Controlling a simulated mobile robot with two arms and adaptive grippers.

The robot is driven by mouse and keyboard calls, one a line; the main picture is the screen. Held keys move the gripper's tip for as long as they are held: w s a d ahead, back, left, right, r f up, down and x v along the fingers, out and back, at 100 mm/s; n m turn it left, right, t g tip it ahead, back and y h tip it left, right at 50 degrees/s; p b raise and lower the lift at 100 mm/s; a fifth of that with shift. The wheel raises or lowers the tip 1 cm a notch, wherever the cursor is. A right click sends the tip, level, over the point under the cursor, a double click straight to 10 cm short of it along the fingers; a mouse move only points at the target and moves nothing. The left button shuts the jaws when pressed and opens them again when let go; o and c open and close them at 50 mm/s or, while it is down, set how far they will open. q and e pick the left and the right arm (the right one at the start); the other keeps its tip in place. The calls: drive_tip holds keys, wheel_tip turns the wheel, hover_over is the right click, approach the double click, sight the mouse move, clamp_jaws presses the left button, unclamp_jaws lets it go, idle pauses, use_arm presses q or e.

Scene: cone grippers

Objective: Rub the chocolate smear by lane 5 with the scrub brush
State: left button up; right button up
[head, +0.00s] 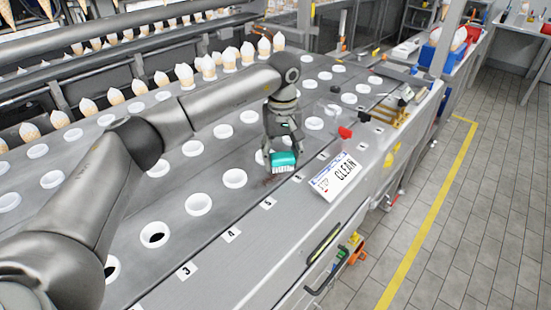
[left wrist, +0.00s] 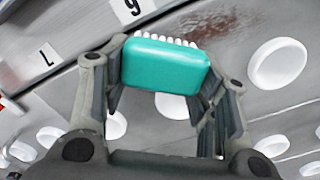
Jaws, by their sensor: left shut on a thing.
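My left gripper (head: 283,143) is shut on the teal scrub brush (head: 283,160), just above the grey lane surface. In the left wrist view the brush (left wrist: 165,65) sits between the fingertips (left wrist: 162,85), its white bristles showing along the far edge. The brown chocolate smear (left wrist: 232,28) lies on the metal beyond and to the right of the brush. In the head view the smear (head: 271,181) shows faintly below the brush, near the 5 label (head: 267,203). I cannot tell whether the bristles touch the surface. My right gripper is out of view.
A white CLEAN card (head: 336,178) lies on the front ledge, right of the brush. White cup rings (head: 235,178) line the lanes around the gripper. A red object (head: 345,132) stands beyond the card. Cones (head: 183,75) fill the back row. Tiled floor is clear at right.

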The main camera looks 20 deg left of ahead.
sight(273, 157)
use_arm(q)
drive_tip(key=shift+w+d, duration=0.1)
drive_tip(key=shift+w, duration=0.05)
drive_tip(key=shift+s+a+f, duration=0.1)
drive_tip(key=shift+s+a, duration=0.1)
drive_tip(key=shift+s, duration=0.25)
drive_tip(key=shift+s+a+f, duration=0.1)
drive_tip(key=shift+s+a, duration=0.1)
drive_tip(key=shift+s, duration=0.2)
drive_tip(key=shift+s+a+r, duration=0.2)
drive_tip(key=shift+s+a, duration=0.05)
drive_tip(key=shift+s, duration=0.5)
drive_tip(key=shift+s+a+f, duration=0.1)
drive_tip(key=shift+s+a, duration=0.1)
drive_tip(key=shift+s, duration=0.45)
drive_tip(key=shift+s+a+f, duration=0.1)
drive_tip(key=shift+s+a, duration=0.15)
drive_tip(key=shift+s, duration=0.45)
drive_tip(key=shift+s+a, duration=0.2)
drive_tip(key=shift+s, duration=0.45)
drive_tip(key=shift+s+a+r+b, duration=0.1)
drive_tip(key=shift+s+a+b, duration=0.2)
drive_tip(key=shift+s, duration=0.4)
drive_tip(key=shift+s+a+r+b, duration=0.1)
drive_tip(key=shift+s+a+b, duration=0.15)
drive_tip(key=shift+s, duration=0.4)
drive_tip(key=shift+r+p, duration=0.55)
drive_tip(key=shift+r, duration=0.1)
drive_tip(key=shift+r+p, duration=1.35)
drive_tip(key=shift+r, duration=0.95)
